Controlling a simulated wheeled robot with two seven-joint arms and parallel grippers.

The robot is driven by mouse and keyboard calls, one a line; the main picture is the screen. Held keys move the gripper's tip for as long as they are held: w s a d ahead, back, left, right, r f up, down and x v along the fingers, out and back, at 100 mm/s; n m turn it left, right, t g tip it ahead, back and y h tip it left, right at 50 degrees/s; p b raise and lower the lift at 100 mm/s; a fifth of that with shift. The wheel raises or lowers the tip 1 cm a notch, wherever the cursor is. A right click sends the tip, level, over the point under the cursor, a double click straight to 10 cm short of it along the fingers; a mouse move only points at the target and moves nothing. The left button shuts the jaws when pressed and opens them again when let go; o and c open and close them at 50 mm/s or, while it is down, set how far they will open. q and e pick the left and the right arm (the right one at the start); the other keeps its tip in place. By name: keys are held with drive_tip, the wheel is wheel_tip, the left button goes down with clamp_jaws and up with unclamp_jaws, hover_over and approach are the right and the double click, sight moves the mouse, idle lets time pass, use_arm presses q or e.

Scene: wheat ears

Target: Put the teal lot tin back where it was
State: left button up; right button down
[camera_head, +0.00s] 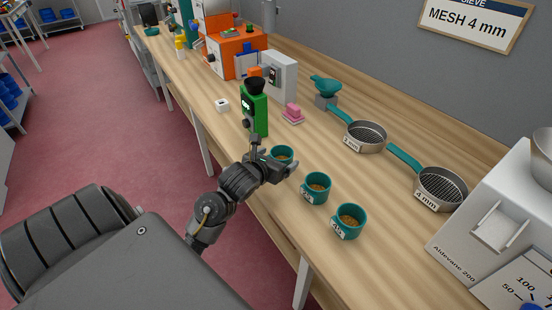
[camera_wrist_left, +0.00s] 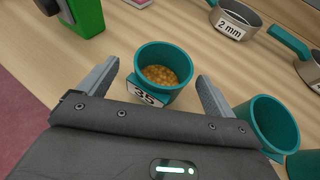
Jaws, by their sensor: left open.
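Three teal tins with grain in them stand in a row near the front edge of the wooden bench. The farthest tin (camera_head: 284,152) is partly hidden by my left gripper (camera_head: 276,161). In the left wrist view this tin (camera_wrist_left: 165,56) is upright, labelled 35, with yellow-brown grain. The open fingers (camera_wrist_left: 158,76) lie one on each side of it, with a gap showing at both sides. The middle tin (camera_head: 316,187) and the nearest tin (camera_head: 348,221) have labels too small to read surely. My right gripper is not in view.
A green device (camera_head: 255,110) stands just beyond the gripper. Teal-handled sieves, 2 mm (camera_head: 366,137) and 4 mm (camera_head: 441,188), lie behind the tins. A white Aldevane 200 machine (camera_head: 490,215) is at the right.

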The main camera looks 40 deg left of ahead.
use_arm(q)
drive_tip(key=shift+r, duration=0.1)
drive_tip(key=shift+r+p, duration=0.1)
drive_tip(key=shift+p, duration=0.2)
drive_tip(key=v, duration=0.6)
drive_tip(key=shift+s, duration=0.2)
drive_tip(key=shift+p+v, duration=2.8)
drive_tip(key=shift+p, duration=0.3)
